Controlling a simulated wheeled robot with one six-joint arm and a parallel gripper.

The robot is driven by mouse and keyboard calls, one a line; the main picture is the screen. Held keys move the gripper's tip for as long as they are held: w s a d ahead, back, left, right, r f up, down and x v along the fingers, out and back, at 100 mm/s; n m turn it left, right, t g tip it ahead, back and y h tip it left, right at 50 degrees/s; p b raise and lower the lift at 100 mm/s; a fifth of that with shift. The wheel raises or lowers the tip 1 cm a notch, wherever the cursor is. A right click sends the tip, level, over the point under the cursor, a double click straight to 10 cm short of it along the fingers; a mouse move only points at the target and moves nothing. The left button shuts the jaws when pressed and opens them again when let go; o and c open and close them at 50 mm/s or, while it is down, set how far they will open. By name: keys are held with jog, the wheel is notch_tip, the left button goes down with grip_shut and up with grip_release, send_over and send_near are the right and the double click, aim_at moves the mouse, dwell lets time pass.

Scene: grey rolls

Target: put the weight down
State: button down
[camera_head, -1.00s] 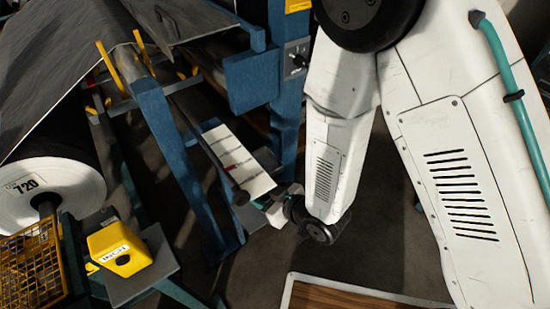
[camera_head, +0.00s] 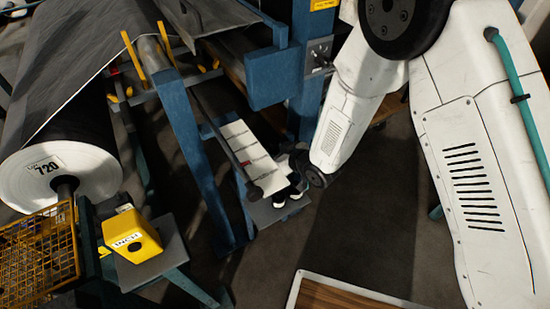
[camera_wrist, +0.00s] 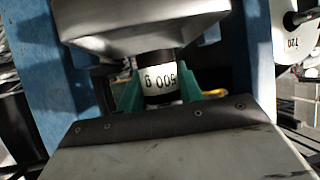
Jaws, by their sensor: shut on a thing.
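The weight (camera_wrist: 160,84) is a dark cylinder with a white band reading "500 g" upside down in the wrist view. My gripper (camera_wrist: 157,92) is shut on it, with a green finger on either side. A broad silver rounded body sits just above the band; I cannot tell if it belongs to the weight. In the head view my gripper (camera_head: 292,190) is small, at the lower end of a white marked strip and over a small grey plate (camera_head: 272,214). The weight cannot be made out clearly there, and any contact with the plate cannot be told.
A blue frame (camera_head: 190,140) stands left of my gripper. A roll marked 720 (camera_head: 60,175), a yellow box (camera_head: 130,238) on a grey stand and a yellow mesh guard (camera_head: 40,250) are further left. A wood-topped surface (camera_head: 345,295) lies in front, with bare floor between.

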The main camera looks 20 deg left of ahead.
jog(key=shift+w+a+f, duration=0.15)
jog(key=shift+w+a, duration=0.05)
jog(key=shift+w, duration=0.15)
jog(key=shift+f, duration=1.55)
jog(key=shift+f, duration=0.15)
jog(key=c, duration=0.9)
grip_release()
jog(key=shift+s, duration=0.1)
jog(key=shift+c, duration=0.2)
jog(key=shift+s+d+r, duration=0.1)
jog(key=shift+d+r, duration=0.15)
jog(key=shift+r, duration=0.05)
jog(key=v, duration=1.1)
jog(key=shift+d, duration=0.2)
jog(key=shift+s, duration=0.15)
